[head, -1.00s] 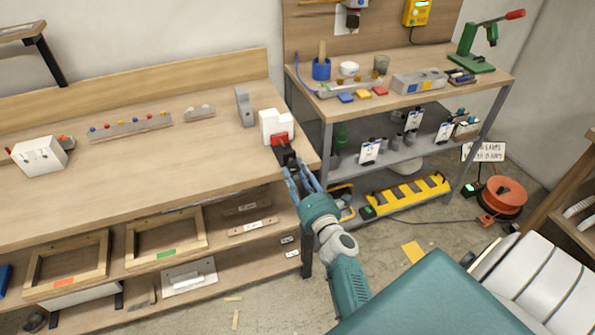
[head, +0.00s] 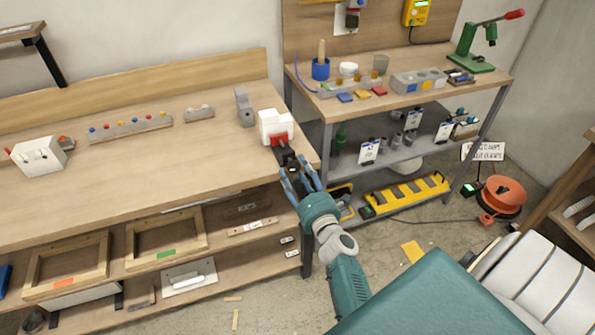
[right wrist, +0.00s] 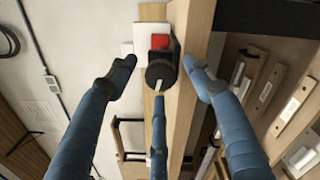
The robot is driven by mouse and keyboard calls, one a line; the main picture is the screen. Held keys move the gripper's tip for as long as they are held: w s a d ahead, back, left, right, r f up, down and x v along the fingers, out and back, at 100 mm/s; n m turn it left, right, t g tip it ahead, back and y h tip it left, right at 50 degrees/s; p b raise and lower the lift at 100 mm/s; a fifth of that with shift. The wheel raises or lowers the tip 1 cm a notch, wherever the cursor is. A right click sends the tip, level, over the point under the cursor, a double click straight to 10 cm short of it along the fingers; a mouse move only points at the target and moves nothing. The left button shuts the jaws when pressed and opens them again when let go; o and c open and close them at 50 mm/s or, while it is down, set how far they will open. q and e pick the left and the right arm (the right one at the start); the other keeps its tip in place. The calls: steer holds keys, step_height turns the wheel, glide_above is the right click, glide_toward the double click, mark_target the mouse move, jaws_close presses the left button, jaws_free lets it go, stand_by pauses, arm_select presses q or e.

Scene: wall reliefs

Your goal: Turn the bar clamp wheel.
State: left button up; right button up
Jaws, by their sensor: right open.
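The bar clamp (head: 282,143), red and black, sits at the right front corner of the workbench against a white block (head: 275,122). In the right wrist view its red part (right wrist: 160,42) is behind a dark round wheel (right wrist: 160,74) with a pale stripe. My right gripper (head: 298,178) is just in front of the clamp in the head view. In the right wrist view its blue fingers (right wrist: 161,88) are spread, one on each side of the wheel and one below. The side fingers are apart from the wheel. My left gripper is not in view.
The wooden workbench (head: 150,160) has a numbered-looking peg strip (head: 130,125) and a white switch box (head: 38,155) on top. Wooden frames (head: 165,235) lie on the shelf below. A second bench (head: 440,85) with tools stands at the right, beyond a narrow gap.

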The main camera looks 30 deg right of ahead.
step_height(320, 180, up, 10)
stand_by(0.6)
steer(key=shift+f, duration=0.1)
